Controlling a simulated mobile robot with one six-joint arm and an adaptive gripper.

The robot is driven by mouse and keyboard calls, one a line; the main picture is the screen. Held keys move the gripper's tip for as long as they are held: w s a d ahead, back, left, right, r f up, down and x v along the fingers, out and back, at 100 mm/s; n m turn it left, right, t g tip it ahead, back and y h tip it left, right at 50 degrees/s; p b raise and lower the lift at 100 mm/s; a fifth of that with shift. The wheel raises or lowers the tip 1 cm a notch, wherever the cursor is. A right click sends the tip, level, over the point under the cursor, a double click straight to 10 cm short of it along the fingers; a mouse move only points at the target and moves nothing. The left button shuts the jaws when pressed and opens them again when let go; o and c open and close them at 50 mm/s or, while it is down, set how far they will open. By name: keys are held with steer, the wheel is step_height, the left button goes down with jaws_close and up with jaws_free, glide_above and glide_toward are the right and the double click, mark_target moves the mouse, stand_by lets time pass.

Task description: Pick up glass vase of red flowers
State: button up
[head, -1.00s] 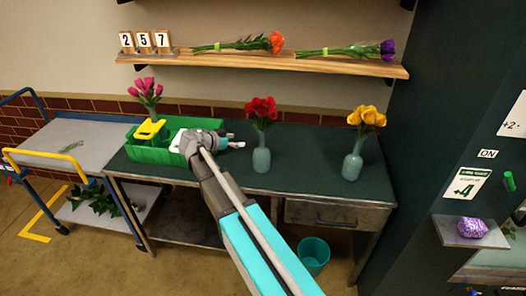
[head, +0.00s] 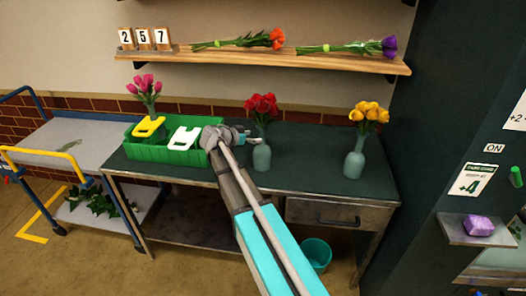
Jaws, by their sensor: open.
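The glass vase of red flowers (head: 262,156) stands upright in the middle of the dark green table (head: 310,182). Its red blooms (head: 261,104) rise above a pale blue-green glass body. My gripper (head: 256,138) is open, at the left side of the vase, level with its neck. Its fingertips reach the neck in the picture; I cannot tell whether they touch it or straddle it. The gripper is small and seen from behind the wrist, so the finger gap is hard to make out.
A vase of yellow flowers (head: 354,163) stands to the right. A green crate (head: 165,154) with a yellow and a white handled item lies left, with pink flowers (head: 146,88) behind it. A wooden shelf (head: 290,60) runs above. A teal bin (head: 316,253) is on the floor.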

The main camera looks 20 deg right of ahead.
mark_target(262, 137)
steer(key=shift+d, duration=0.15)
steer(key=shift+w+d+f+b, duration=0.15)
steer(key=shift+d+f+b, duration=0.4)
steer(key=shift+d+f, duration=0.1)
steer(key=shift+b+x, duration=0.7)
steer(key=shift+x, duration=1.05)
jaws_close()
